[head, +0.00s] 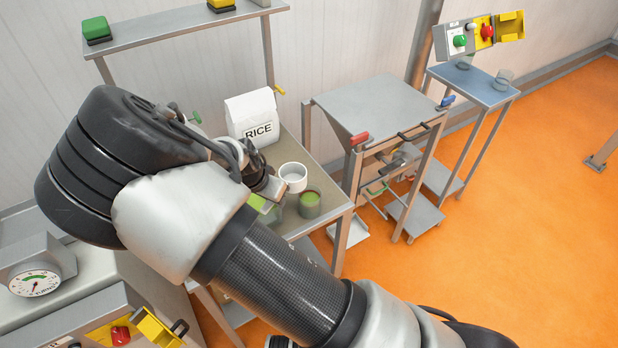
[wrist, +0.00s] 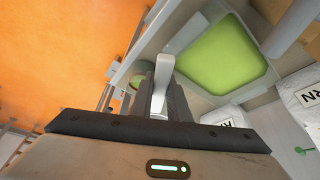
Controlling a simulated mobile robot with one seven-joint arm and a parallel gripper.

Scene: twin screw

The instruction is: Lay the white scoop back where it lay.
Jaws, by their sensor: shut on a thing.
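My gripper (wrist: 164,92) is shut on the white scoop (wrist: 174,62) in the wrist view. The scoop's pale narrow length stands out between the dark fingers and reaches up the picture beside a light-rimmed tray with a green inside (wrist: 225,55). I cannot tell its height above the table. In the head view my gripper (head: 272,188) is over the worktable, partly hidden by my arm. The scoop is not clear there. A bit of the green tray (head: 258,202) shows below the gripper.
A white bowl (head: 293,175) and a green-topped cup (head: 310,203) stand close to the right of my gripper. A white RICE bag (head: 252,118) stands behind. A grey metal stand (head: 375,105) is to the right of the table.

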